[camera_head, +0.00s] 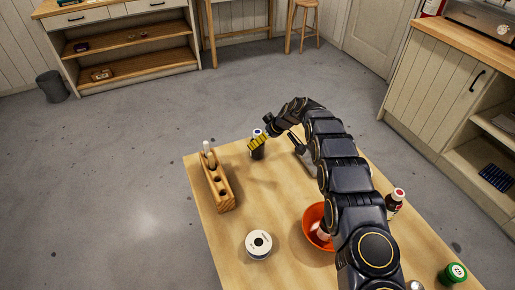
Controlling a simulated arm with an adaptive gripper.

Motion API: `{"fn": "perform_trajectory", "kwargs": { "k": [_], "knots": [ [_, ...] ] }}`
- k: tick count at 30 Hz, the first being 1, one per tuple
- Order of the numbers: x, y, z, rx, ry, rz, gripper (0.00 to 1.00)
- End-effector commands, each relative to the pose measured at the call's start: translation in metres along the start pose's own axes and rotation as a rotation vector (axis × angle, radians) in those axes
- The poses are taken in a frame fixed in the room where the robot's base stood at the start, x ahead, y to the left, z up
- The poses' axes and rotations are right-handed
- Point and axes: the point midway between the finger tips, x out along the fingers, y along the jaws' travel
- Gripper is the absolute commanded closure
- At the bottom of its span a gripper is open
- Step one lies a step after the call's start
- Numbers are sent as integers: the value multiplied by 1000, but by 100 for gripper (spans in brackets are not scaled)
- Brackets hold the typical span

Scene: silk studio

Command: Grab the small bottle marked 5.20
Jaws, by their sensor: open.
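Another dark bottle (395,201) with a red-and-white cap stands at the right edge of the table, beside my arm. A green-topped container (453,273) with a white mark is at the near right corner. I cannot read 5.20 on any of them.
A wooden rack (219,186) with a pale stick stands left of my gripper. An orange bowl (309,219) holds a red-and-white item and is partly hidden by my arm. The table between rack and bowl is clear.

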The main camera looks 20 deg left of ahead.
Motion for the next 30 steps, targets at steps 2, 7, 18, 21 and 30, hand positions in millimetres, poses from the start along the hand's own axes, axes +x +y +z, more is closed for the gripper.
{"fn": "perform_trajectory", "kwargs": {
  "k": [2, 7, 18, 21, 30],
  "knots": [
    [10, -2, -2, -3, 1, -2, 12],
    [28, -1, -4, -2, 3, 3, 12],
    [46, -1, -3, 1, 0, 1, 12],
    [46, -1, -3, 1, 0, 2, 12],
    [46, -1, -3, 0, 0, 1, 73]
  ]
}}
